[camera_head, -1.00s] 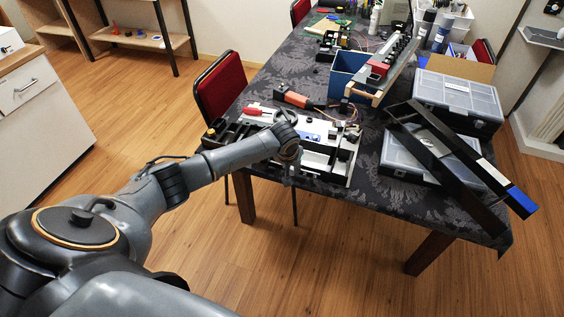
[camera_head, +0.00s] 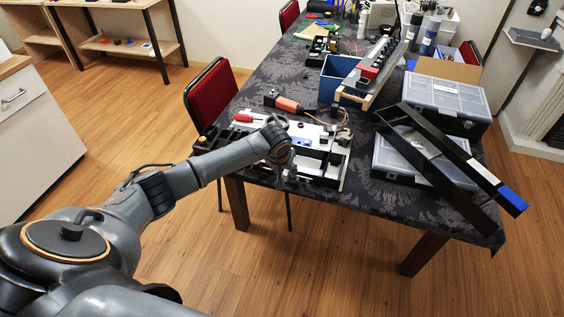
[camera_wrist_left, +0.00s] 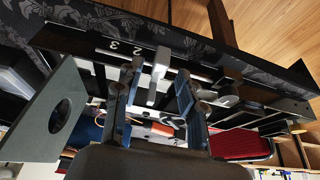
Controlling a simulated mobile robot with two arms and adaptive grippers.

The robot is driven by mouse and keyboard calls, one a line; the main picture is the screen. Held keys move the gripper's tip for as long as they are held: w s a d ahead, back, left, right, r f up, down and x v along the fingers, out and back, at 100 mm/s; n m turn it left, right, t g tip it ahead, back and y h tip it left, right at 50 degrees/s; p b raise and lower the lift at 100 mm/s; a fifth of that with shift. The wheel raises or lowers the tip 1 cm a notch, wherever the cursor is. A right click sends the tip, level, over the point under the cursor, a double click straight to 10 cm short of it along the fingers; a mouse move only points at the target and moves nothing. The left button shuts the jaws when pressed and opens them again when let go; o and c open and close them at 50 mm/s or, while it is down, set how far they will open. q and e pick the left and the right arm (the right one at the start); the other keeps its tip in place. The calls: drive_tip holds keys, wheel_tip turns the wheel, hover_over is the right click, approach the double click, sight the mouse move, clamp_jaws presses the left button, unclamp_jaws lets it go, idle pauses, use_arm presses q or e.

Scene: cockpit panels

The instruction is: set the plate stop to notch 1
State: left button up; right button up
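The cockpit panel (camera_head: 328,157), white on top, lies at the near edge of the table. In the left wrist view its dark rail (camera_wrist_left: 90,45) shows the printed digits 2 and 3. I cannot make out a 1. My left gripper (camera_wrist_left: 158,98) is open, with one finger on each side of the tab; I cannot tell whether either touches it. In the head view the left gripper (camera_head: 288,172) is at the panel's near edge, mostly hidden by its wrist. My right gripper is not in view.
A grey plate with a round hole (camera_wrist_left: 60,112) stands at the left of the wrist view. Grey cases (camera_head: 450,98), a long black frame (camera_head: 440,165) and a blue bin (camera_head: 338,78) crowd the table's right and back. A red chair (camera_head: 214,98) stands left.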

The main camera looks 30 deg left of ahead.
use_arm(q)
drive_tip(key=v, duration=0.9)
drive_tip(key=shift+s+r, duration=0.2)
drive_tip(key=s+f, duration=0.3)
drive_tip(key=f, duration=1.6)
drive_tip(key=s+f+m, duration=0.2)
drive_tip(key=s+f, duration=1)
drive_tip(key=f, duration=0.3)
drive_tip(key=s+d+f+m+g, duration=0.1)
drive_tip(key=s+d+f, duration=0.2)
drive_tip(key=s, duration=0.8)
drive_tip(key=s+d+f+m+g, duration=0.1)
drive_tip(key=s+d+f, duration=0.2)
drive_tip(key=s, duration=0.9)
drive_tip(key=s+d+f+m+g+h, duration=0.1)
drive_tip(key=s+d+f, duration=0.2)
drive_tip(key=s+f, duration=0.5)
drive_tip(key=s, duration=0.3)
drive_tip(key=shift+f, duration=0.25)
drive_tip(key=shift+s, duration=0.1)
